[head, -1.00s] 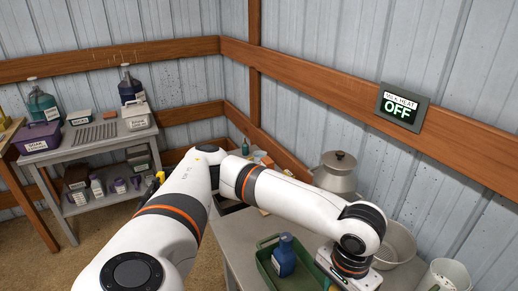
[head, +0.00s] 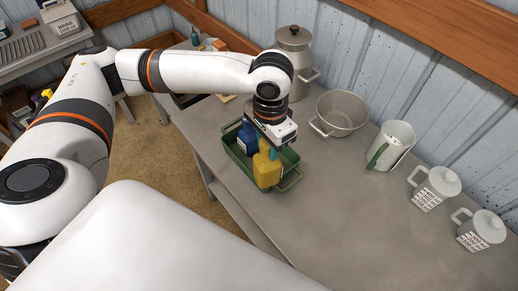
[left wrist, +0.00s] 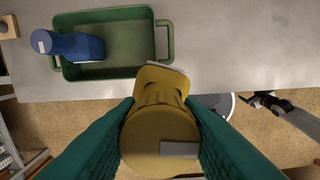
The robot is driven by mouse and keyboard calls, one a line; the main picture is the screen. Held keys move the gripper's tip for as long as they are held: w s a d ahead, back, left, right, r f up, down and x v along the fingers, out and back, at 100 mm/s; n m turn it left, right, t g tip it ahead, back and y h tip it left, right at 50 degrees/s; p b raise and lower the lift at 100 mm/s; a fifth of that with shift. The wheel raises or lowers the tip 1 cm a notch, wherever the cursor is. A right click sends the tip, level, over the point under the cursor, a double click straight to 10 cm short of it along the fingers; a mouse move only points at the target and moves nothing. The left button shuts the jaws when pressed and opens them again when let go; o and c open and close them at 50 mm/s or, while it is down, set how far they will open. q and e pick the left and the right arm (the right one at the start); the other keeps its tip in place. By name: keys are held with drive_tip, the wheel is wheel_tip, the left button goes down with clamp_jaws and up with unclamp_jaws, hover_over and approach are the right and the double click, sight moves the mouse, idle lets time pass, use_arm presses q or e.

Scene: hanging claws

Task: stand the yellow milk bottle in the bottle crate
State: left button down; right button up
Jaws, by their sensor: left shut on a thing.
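The yellow milk bottle (head: 267,171) is in my left gripper (head: 270,143), which points down at the near side of the green bottle crate (head: 232,152). The left wrist view shows the yellow bottle (left wrist: 160,125) between two green fingers, shut on it. There it lies just outside the near rim of the crate (left wrist: 130,42), close to the table edge. In the head view it overlaps the crate's near right part. I cannot tell its height over the table. A blue bottle (head: 246,138) is in the crate, at its left end in the wrist view (left wrist: 75,45).
A metal milk can (head: 293,62) and a metal bowl (head: 341,113) stand behind the crate on the grey table (head: 330,200). The table front is clear.

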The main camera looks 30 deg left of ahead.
use_arm(q)
drive_tip(key=w+m, duration=0.1)
drive_tip(key=m, duration=0.1)
drive_tip(key=w+m, duration=0.1)
drive_tip(key=m, duration=0.2)
drive_tip(key=shift+w+a+r+p, duration=0.1)
drive_tip(key=shift+w+p, duration=0.1)
drive_tip(key=shift+p, duration=0.1)
drive_tip(key=w+a+f+m+p, duration=0.2)
drive_tip(key=w+a+m, duration=0.15)
drive_tip(key=m, duration=1.05)
drive_tip(key=w+a+f+m+p, duration=0.15)
drive_tip(key=w+m, duration=0.25)
drive_tip(key=m, duration=0.9)
wheel_tip(320, 180, down, 10)
drive_tip(key=a+p, duration=0.1)
drive_tip(key=shift+w+p, duration=0.2)
drive_tip(key=shift+p, duration=0.1)
drive_tip(key=shift+f, duration=0.1)
